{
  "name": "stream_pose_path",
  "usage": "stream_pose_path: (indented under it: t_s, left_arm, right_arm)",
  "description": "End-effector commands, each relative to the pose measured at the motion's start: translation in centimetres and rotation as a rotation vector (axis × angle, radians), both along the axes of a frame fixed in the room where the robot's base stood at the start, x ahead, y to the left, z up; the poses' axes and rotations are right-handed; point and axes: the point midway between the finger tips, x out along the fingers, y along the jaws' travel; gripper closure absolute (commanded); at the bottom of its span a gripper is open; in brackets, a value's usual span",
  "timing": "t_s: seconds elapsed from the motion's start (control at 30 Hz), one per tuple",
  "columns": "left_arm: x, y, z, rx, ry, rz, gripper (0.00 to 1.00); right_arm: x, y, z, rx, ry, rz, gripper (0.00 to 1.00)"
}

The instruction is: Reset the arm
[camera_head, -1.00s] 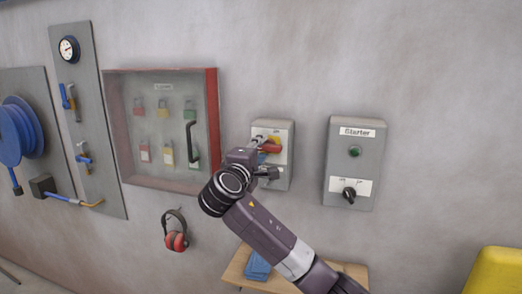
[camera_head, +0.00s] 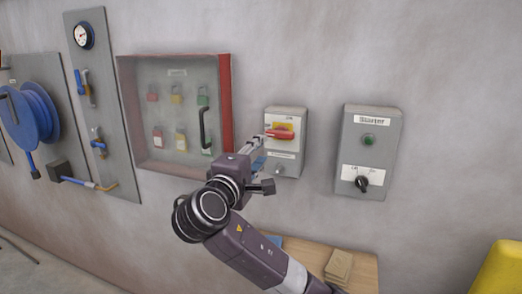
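My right arm comes in from the bottom and reaches up toward the grey isolator box (camera_head: 292,166) on the wall. The box carries a red handle on a yellow plate (camera_head: 284,131). My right gripper (camera_head: 258,148) is just left of and below the red handle, partly hidden behind its own wrist. I cannot tell how far its fingers are apart, or whether they touch the box. My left gripper is not in view.
A starter box (camera_head: 368,150) with a green button and black knob hangs to the right. A red-framed lockout cabinet (camera_head: 225,100) with several padlocks hangs to the left. Below is a wooden shelf (camera_head: 310,256). A yellow object (camera_head: 498,272) stands at bottom right.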

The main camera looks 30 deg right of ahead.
Motion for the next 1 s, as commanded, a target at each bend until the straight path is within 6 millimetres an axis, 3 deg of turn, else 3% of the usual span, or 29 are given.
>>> stream_pose_path:
  t_s: [0.37,0.47,0.57,0.77,0.9,1.0]
  left_arm:
    - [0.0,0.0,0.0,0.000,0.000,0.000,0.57]
    - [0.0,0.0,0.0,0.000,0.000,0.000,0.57]
    - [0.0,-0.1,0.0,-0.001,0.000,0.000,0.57]
    - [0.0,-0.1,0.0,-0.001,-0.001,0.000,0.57]
    - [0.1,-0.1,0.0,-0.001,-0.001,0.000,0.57]
    - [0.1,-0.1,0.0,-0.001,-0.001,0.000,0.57]
  right_arm:
    - [0.0,0.0,-0.1,0.002,0.001,0.001,0.68]
    - [0.1,0.2,-1.6,0.024,0.017,0.016,0.68]
    - [0.0,0.7,-5.6,0.097,0.055,0.055,0.68]
    - [-2.7,2.8,-18.5,0.375,0.169,0.151,0.68]
    - [-6.8,4.6,-26.8,0.598,0.242,0.170,0.68]
    - [-10.5,5.9,-31.9,0.759,0.290,0.160,0.68]
